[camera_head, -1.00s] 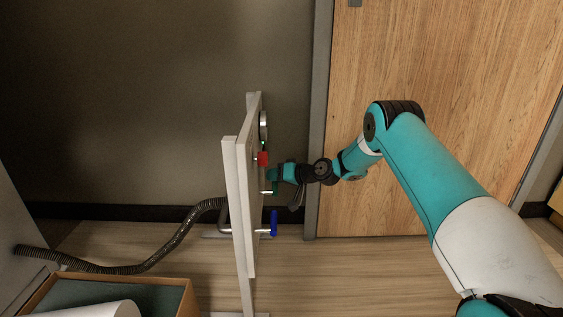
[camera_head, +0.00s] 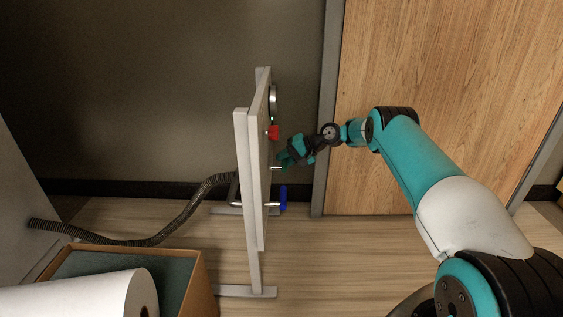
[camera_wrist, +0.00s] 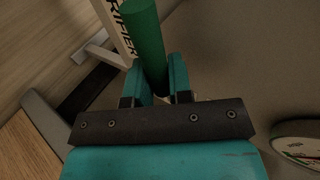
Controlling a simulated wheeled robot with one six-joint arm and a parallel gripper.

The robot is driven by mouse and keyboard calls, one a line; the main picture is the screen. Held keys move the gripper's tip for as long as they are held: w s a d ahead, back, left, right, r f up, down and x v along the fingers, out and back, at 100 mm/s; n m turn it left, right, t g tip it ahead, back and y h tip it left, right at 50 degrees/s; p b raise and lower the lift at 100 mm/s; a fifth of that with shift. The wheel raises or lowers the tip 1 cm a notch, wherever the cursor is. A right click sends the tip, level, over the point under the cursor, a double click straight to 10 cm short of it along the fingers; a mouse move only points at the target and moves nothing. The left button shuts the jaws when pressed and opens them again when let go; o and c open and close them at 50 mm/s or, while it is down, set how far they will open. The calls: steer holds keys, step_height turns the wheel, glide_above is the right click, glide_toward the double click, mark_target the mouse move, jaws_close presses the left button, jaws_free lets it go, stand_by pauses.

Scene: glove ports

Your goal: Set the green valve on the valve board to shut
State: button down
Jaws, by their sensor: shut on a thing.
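The valve board (camera_head: 245,185) stands upright, seen nearly edge-on in the head view. The green valve (camera_wrist: 146,40) shows in the wrist view as a green bar-shaped handle running up from between my fingers. In the head view my gripper (camera_head: 286,159) is at the board's right face, and the green handle is mostly hidden by it there. My gripper (camera_wrist: 157,72) is shut on the green handle, one finger on each side. A red valve handle (camera_head: 273,132) sits above it and a blue valve handle (camera_head: 283,198) below it.
A round gauge (camera_head: 273,100) is high on the board; a round dial (camera_wrist: 298,146) shows at the wrist view's right edge. A ribbed hose (camera_head: 185,215) runs behind the board. A box (camera_head: 205,275) holds a white roll (camera_head: 90,293). A wooden door (camera_head: 440,70) stands right.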

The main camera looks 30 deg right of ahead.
steer(key=shift+f, duration=0.15)
stand_by(0.4)
steer(key=c, duration=1)
jaws_free()
steer(key=shift+c, duration=0.2)
steer(key=p+v, duration=0.6)
steer(key=v, duration=1.1)
steer(key=shift+d+p, duration=0.35)
steer(key=shift+p, duration=0.05)
steer(key=shift+w, duration=0.1)
